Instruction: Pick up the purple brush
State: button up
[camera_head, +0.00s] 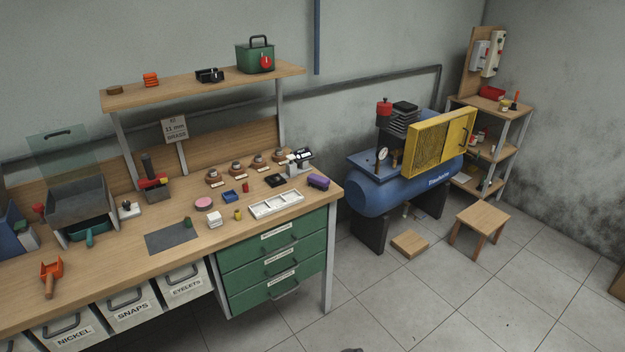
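The purple brush (318,181) lies on the wooden workbench (130,265), near its right end. It looks like a small block with a purple upper part and a dark lower part. Nothing covers it in this view. My gripper is not in view. Only a small dark shape shows at the bottom edge of the picture, and I cannot tell what it is.
A white divided tray (276,204) lies left of the brush, and a black-and-white device (299,161) stands behind it. Green drawers (272,262) are below. A blue compressor (405,188) and a stool (482,220) stand right. The front floor is clear.

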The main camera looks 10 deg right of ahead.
aim_at(316, 181)
jog(key=i, duration=0.75)
jog(key=u, duration=4.35)
jog(key=i, duration=0.1)
jog(key=z, duration=3.25)
jog(key=k, duration=0.15)
jog(key=u, duration=1.9)
